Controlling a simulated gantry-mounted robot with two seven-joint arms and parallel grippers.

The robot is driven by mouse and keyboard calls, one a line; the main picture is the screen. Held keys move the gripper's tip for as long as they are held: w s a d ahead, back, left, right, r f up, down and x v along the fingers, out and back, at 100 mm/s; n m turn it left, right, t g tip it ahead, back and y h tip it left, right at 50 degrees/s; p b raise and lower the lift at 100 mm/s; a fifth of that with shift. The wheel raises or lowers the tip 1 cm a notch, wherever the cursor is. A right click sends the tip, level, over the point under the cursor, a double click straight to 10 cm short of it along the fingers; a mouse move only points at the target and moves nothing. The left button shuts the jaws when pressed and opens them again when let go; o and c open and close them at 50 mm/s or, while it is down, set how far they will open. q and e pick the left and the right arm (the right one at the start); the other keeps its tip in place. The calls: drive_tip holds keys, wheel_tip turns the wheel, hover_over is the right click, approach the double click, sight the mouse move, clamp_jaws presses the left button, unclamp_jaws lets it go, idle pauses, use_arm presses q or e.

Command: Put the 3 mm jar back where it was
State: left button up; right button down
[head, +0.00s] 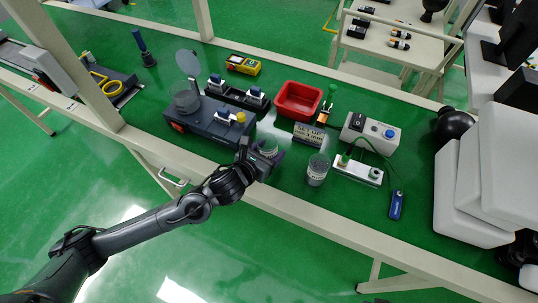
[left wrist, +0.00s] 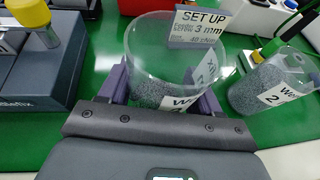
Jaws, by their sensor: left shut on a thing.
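My left gripper (head: 266,152) is shut around a clear jar (head: 270,146) at the front of the green bench. In the left wrist view the held jar (left wrist: 150,60) is upright between the purple fingers of the gripper (left wrist: 163,95), with grey grains in its bottom and white labels, partly hidden. I cannot read a size on it. A second clear jar (head: 317,171) with grey grains stands to its right, apart; it also shows in the left wrist view (left wrist: 262,88). A card (head: 308,134) behind reads "SET UP" and "3 mm" in the left wrist view (left wrist: 196,27).
A dark machine (head: 208,124) with a yellow knob stands left of the gripper. A red bin (head: 298,99) and a grey control box (head: 371,132) are behind. A white strip with a cable (head: 358,169) lies right of the second jar. The bench front between machine and jars is narrow.

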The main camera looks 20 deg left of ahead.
use_arm(q)
wheel_tip(320, 180, down, 2)
drive_tip(key=shift+f, duration=0.1)
drive_tip(key=shift+f+b, duration=0.1)
drive_tip(key=shift+b, duration=0.3)
drive_tip(key=o, duration=1.3)
